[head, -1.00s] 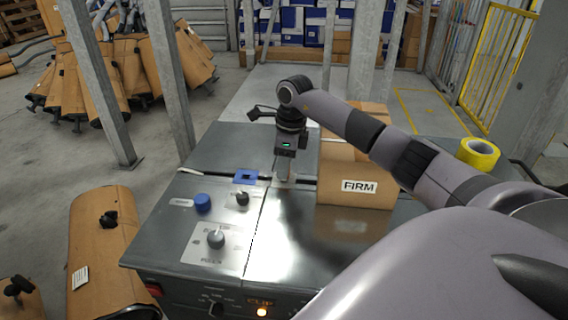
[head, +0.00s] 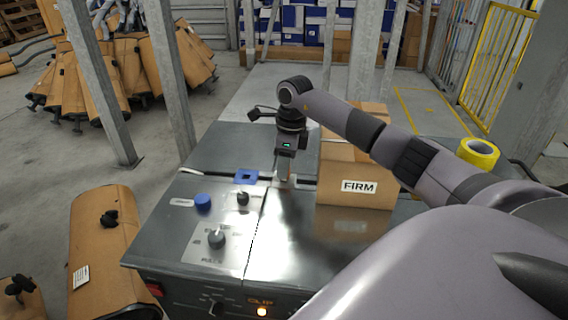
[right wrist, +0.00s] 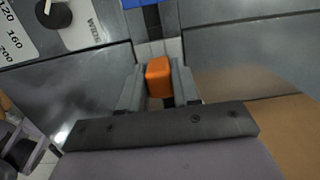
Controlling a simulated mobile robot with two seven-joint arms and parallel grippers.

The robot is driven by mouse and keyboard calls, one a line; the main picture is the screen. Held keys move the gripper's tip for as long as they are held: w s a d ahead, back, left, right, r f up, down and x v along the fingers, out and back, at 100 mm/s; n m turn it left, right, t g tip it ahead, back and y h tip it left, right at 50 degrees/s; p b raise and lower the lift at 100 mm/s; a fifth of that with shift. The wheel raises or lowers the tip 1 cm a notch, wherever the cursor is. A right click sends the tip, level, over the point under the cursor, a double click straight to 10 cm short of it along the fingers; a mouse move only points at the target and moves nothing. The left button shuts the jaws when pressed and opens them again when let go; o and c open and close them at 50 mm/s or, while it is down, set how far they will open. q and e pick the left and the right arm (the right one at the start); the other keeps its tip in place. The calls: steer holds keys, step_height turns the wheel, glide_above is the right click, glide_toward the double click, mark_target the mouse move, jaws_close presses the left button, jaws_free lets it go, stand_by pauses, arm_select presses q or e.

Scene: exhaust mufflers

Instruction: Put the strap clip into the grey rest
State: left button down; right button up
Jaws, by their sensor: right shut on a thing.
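My right gripper (head: 283,174) points down over the dark machine top, left of the FIRM box. In the right wrist view, the right gripper (right wrist: 158,84) is shut on an orange block, which I take as the strap clip (right wrist: 158,76). The clip sits between the two grey fingers. In the head view I cannot make out the clip. A pale grey piece (right wrist: 157,48) lies just beyond the clip in the right wrist view; I cannot tell whether it is the grey rest, or whether the clip touches it. My left gripper is not in view.
A cardboard box marked FIRM (head: 358,165) stands right of the gripper. A blue piece (head: 245,176) and knobs (head: 217,237) are to its left on the machine top (head: 300,235). Yellow tape (head: 478,153) is at the right. The front of the top is clear.

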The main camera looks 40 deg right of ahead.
steer(key=shift+p, duration=0.45)
stand_by(0.7)
steer(key=shift+f+b, duration=0.3)
steer(key=shift+f, duration=0.15)
stand_by(0.3)
steer(key=o, duration=1)
steer(key=shift+o, duration=0.2)
steer(key=r, duration=0.4)
steer(key=r+p, duration=0.1)
steer(key=r, duration=0.1)
steer(key=shift+s+d+r, duration=0.1)
steer(key=shift+s+d, duration=0.15)
steer(key=shift+s+r, duration=0.1)
steer(key=shift+r, duration=0.35)
